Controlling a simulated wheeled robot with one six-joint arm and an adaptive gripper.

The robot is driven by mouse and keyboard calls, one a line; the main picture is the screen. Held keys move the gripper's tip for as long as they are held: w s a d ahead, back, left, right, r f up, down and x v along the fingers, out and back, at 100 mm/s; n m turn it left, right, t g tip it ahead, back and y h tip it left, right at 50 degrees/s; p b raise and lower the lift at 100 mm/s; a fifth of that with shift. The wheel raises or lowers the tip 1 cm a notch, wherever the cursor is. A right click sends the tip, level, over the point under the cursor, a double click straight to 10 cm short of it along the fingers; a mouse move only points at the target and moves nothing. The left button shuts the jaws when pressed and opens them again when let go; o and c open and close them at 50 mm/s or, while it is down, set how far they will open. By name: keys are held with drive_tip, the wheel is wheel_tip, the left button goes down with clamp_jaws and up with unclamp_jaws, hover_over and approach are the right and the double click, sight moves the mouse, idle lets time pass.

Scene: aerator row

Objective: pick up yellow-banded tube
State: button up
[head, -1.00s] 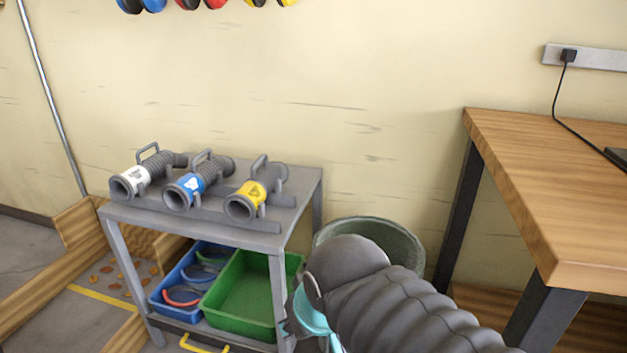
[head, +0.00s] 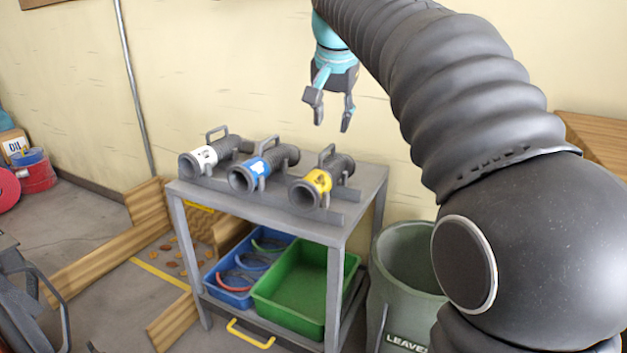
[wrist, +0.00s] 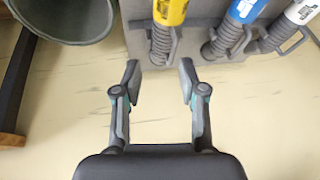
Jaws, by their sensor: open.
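The yellow-banded tube (head: 320,182) lies at the right end of a row of three on the grey cart's top, with a handle on its upper side. The blue-banded tube (head: 258,168) is in the middle and the white-banded tube (head: 208,156) at the left. My gripper (head: 331,112) is open and empty above the cart, over the yellow-banded tube in the head view. In the wrist view, my gripper's fingers (wrist: 159,82) are apart, with the yellow-banded tube (wrist: 168,14) just beyond them, partly cut off by the top edge.
The grey cart (head: 350,222) holds a green bin (head: 305,318) and a blue bin on its lower shelf. A grey-green leaves barrel (head: 408,300) stands right of it. A wooden bench (head: 590,135) is farther right, and a wall is close behind the cart.

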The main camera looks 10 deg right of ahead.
drive_tip(key=m, duration=0.1)
approach(323, 151)
drive_tip(key=b+x, duration=0.3)
drive_tip(key=x, duration=0.2)
drive_tip(key=shift+w+a+f, duration=0.15)
drive_tip(key=shift+w, duration=0.1)
drive_tip(key=shift+b+x, duration=1.05)
drive_tip(key=shift+x, duration=1.6)
drive_tip(key=shift+s, duration=0.15)
clamp_jaws()
